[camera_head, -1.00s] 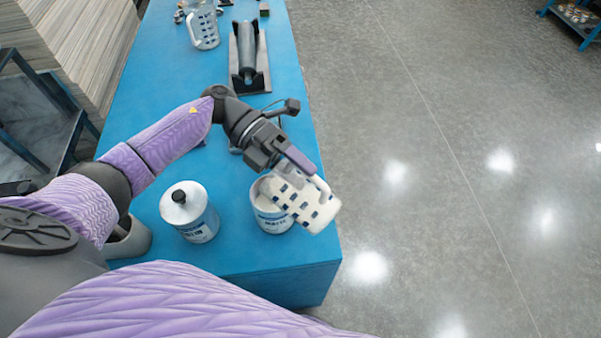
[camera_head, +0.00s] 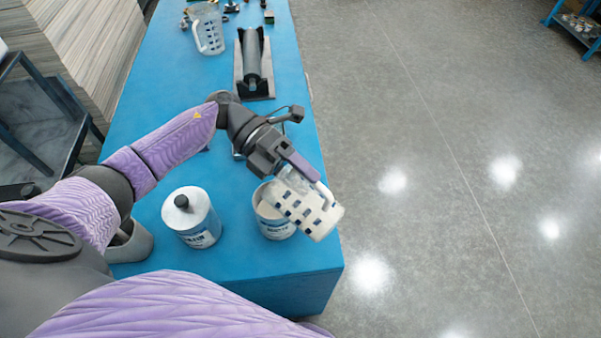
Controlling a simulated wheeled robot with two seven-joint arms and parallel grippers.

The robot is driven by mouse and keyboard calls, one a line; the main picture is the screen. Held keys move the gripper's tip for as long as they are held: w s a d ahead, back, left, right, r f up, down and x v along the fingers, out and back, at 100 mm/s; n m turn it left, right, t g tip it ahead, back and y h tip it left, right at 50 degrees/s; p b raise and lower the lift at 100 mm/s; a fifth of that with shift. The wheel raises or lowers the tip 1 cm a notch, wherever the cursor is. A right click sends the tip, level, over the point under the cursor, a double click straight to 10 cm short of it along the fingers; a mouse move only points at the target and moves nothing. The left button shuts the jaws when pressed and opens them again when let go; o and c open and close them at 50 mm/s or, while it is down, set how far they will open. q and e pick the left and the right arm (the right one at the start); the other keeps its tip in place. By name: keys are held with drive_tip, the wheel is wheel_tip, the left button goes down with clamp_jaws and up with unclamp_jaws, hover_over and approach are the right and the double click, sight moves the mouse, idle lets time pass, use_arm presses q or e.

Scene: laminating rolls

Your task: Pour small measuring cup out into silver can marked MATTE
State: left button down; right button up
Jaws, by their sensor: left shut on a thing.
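My left gripper (camera_head: 283,171) is shut on the small measuring cup (camera_head: 308,208), by its handle side as far as I can see. The cup is clear with blue marks and holds something whitish. It is tilted over the open silver can marked MATTE (camera_head: 274,226) and hides part of the can's mouth. The can stands upright on the blue table near its right edge. Whether anything is flowing from the cup is hidden. My right gripper is not in view.
A closed silver can with a dark cap (camera_head: 192,217) stands left of the open can. A grey container (camera_head: 130,243) is further left. A larger measuring jug (camera_head: 208,32) and a dark roller in a cradle (camera_head: 253,66) are at the back. The blue table (camera_head: 240,268) is clear in front.

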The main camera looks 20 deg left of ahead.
sight(284, 170)
use_arm(q)
drive_tip(key=shift+a+b, duration=0.15)
drive_tip(key=shift+b, duration=0.3)
drive_tip(key=shift+w+a+r+h+b, duration=0.2)
drive_tip(key=shift+a+h+b, duration=0.2)
drive_tip(key=shift+h+b, duration=0.3)
drive_tip(key=shift+a+r+g, duration=0.2)
drive_tip(key=shift+r+g, duration=0.05)
drive_tip(key=shift+g, duration=0.05)
drive_tip(key=shift+b, duration=0.3)
drive_tip(key=shift+a+h+b, duration=0.2)
drive_tip(key=shift+h+b, duration=0.2)
drive_tip(key=shift+b, duration=0.05)
drive_tip(key=shift+w+a+b, duration=0.15)
drive_tip(key=shift+a+b, duration=0.15)
drive_tip(key=shift+b, duration=0.2)
drive_tip(key=shift+a+r+h+b, duration=0.25)
drive_tip(key=shift+h+b, duration=0.1)
drive_tip(key=shift+h, duration=0.15)
drive_tip(key=shift+a+r, duration=0.1)
